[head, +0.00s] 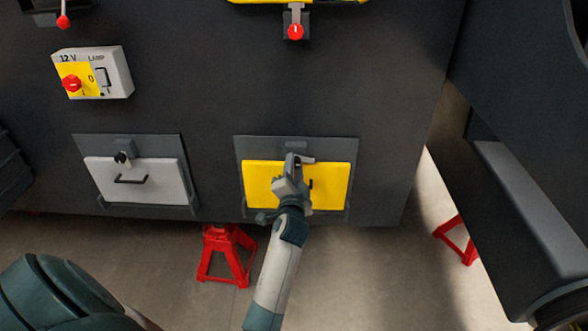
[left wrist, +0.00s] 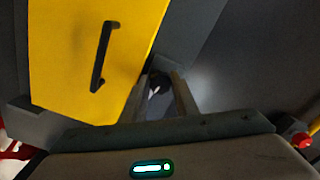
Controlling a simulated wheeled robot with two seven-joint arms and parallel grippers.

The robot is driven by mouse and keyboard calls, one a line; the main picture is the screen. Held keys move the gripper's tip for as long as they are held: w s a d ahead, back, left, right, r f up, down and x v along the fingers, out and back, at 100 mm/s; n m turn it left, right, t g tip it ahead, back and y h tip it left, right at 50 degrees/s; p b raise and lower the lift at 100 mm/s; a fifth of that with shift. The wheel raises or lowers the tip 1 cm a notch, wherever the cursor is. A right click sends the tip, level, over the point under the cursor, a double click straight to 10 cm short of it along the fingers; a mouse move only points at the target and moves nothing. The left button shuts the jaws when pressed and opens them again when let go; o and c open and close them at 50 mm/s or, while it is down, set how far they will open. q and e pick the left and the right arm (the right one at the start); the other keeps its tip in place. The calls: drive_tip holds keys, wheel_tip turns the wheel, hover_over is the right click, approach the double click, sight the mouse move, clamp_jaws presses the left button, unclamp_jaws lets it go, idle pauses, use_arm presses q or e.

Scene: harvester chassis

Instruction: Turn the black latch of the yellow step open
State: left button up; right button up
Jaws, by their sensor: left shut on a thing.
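The yellow step (head: 262,187) is a flat yellow panel in a grey frame, low on the dark chassis. It fills the upper left of the left wrist view (left wrist: 72,58), where its black handle (left wrist: 102,56) shows. My left gripper (head: 296,162) is at the step's top edge, in front of the panel. In the left wrist view, its fingers (left wrist: 160,98) are shut on the small black latch (left wrist: 157,84), which is mostly hidden between them. In the head view the gripper covers the latch. My right gripper is not in view.
A white step (head: 158,185) with a black knob (head: 121,157) and handle is on the left. A 12 V switch box (head: 95,74) is above it. Red stands (head: 228,255) are below the chassis. A dark beam (head: 520,205) stands at right.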

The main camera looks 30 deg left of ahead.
use_arm(q)
drive_tip(key=shift+f+n, duration=0.15)
drive_tip(key=shift+n, duration=1.05)
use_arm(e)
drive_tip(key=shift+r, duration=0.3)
use_arm(q)
drive_tip(key=o, duration=1.1)
drive_tip(key=shift+c, duration=0.2)
drive_tip(key=shift+s+d, duration=0.1)
drive_tip(key=shift+s, duration=0.05)
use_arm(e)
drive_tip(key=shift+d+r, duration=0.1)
